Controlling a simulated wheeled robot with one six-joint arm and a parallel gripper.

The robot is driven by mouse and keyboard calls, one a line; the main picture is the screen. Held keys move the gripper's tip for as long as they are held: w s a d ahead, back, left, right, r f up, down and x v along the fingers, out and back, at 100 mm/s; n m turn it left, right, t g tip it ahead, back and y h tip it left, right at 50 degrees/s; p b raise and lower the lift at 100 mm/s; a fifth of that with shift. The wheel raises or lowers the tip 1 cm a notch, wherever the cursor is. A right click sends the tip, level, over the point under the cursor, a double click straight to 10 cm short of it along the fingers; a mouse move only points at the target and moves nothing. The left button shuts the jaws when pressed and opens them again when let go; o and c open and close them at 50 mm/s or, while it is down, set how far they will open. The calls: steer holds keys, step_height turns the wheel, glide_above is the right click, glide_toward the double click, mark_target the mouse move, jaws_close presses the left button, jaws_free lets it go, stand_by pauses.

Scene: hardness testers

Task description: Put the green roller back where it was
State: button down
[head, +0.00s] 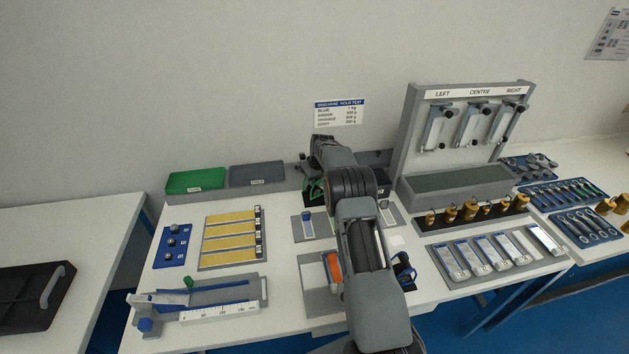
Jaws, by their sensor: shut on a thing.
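The green roller (314,190) shows in part at the back of the table, left of my arm's wrist, over a dark patch. My gripper (317,178) is at the roller and shut on it. My own arm hides much of the fingers and part of the roller, so I cannot tell whether the roller touches what is below. An orange roller (333,268) rests on a grey plate (320,298) nearer the front, left of my forearm. A blue roller (404,273) is right of my forearm.
A green tray (196,181) and a grey tray (257,174) stand at the back left. A grey rack (408,130) with hanging clamps stands at the back right. Yellow strips (229,242) and a scaled fixture (225,310) lie left. Labelled blocks (480,257) lie right.

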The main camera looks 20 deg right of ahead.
steer(key=shift+f, duration=0.5)
steer(key=shift+f+b, duration=0.4)
steer(key=shift+b, duration=0.05)
steer(key=shift+s+f, duration=0.1)
steer(key=shift+f, duration=0.05)
